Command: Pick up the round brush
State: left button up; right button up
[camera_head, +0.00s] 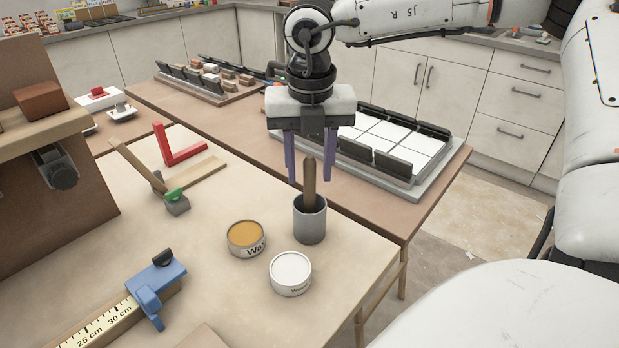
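A brown wooden handle (309,186), which looks like the round brush, stands upright out of a grey cup (309,221). The cup is near the right edge of the pale workbench. The brush's lower end is hidden inside the cup. My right gripper (308,178) points down above the cup. Its two purple fingers are apart, one on each side of the handle's upper part in the picture. A gap shows on both sides, and the handle seems untouched. I cannot tell exactly how the fingers and handle line up in depth. My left gripper is not in view.
An open wax tin (246,238) and a white tin (290,273) stand close to the cup. A red square (180,148), a wooden tool (150,172) and a blue-clamped ruler (155,290) lie leftward. A white tile rack (395,142) stands behind on another table.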

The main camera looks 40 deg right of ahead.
aim_at(310, 198)
notch_tip(310, 198, down, 2)
jog(key=shift+w+d+f, duration=0.1)
jog(key=shift+f, duration=0.15)
grip_shut()
